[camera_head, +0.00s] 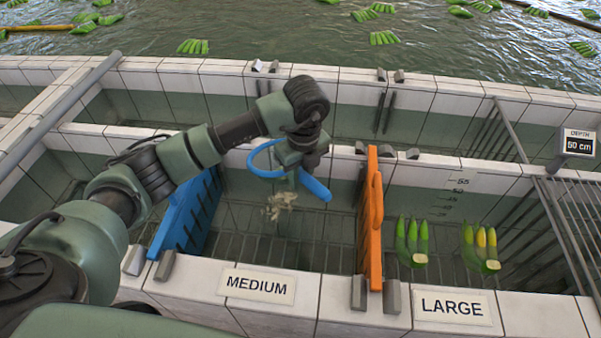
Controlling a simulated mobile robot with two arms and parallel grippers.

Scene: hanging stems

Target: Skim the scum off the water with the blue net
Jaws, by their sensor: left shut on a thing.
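My left gripper (299,172) is shut on the blue net (316,188), above the tiled channel behind the MEDIUM label. The net's handle end sticks out to the lower right of the jaws and its curved hoop shows to the left. The mesh cannot be made out, and part of the net is hidden behind my gripper. A pale, clumpy patch of scum (280,206) lies on the water (300,228) just below and slightly left of my gripper. My right gripper is not in view.
A blue slatted gate (186,218) stands left of the scum and an orange gate (374,225) right of it. Banana hands (411,244) float in the LARGE channel. A metal grating (578,225) and depth display (578,143) are at right. More bananas float in the far pool.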

